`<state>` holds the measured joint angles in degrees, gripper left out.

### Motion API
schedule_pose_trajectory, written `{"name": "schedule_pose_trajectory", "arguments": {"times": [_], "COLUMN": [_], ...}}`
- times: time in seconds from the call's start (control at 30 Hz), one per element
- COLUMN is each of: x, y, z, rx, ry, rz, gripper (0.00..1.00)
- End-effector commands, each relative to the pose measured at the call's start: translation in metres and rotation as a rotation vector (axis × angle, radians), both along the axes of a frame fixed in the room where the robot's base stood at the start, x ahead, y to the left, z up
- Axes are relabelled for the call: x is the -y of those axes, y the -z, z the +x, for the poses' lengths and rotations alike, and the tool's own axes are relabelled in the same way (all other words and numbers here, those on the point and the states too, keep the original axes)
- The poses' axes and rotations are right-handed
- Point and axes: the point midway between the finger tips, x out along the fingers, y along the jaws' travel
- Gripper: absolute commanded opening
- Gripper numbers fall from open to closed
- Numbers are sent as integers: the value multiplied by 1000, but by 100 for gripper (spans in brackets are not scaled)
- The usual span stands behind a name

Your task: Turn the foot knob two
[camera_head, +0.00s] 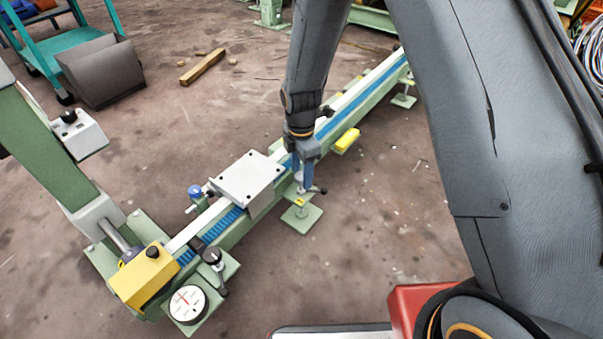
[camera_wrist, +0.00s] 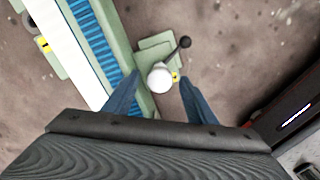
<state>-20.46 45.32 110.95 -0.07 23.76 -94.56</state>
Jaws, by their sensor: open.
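A foot knob (camera_wrist: 160,78) with a round white top and a dark ball-ended lever (camera_wrist: 181,46) stands over a green foot plate (camera_wrist: 150,48) beside the rail. In the head view the foot plate (camera_head: 301,218) shows below my gripper, with a small yellow tag whose number I cannot read. My gripper (camera_head: 305,180) points down over this foot, with its blue fingers apart. In the wrist view the fingers (camera_wrist: 161,86) are on either side of the white top, with visible gaps. Nothing is held. The gripper hides much of the knob in the head view.
The long green rail (camera_head: 343,108) with a blue strip runs diagonally, carrying a pale carriage plate (camera_head: 246,178). A yellow block (camera_head: 346,140) is along its right side. A yellow-capped unit (camera_head: 144,277) and round dial (camera_head: 187,304) stand lower left. Floor to the right is clear.

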Motion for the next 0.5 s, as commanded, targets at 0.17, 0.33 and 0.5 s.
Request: {"name": "schedule_pose_trajectory", "arguments": {"times": [0.17,0.33,0.5], "x": [0,0,0], "y": [0,0,0], "z": [0,0,0], "rx": [1,1,0], "ry": [0,0,1], "rz": [0,0,0], "gripper": [51,27,10]}}
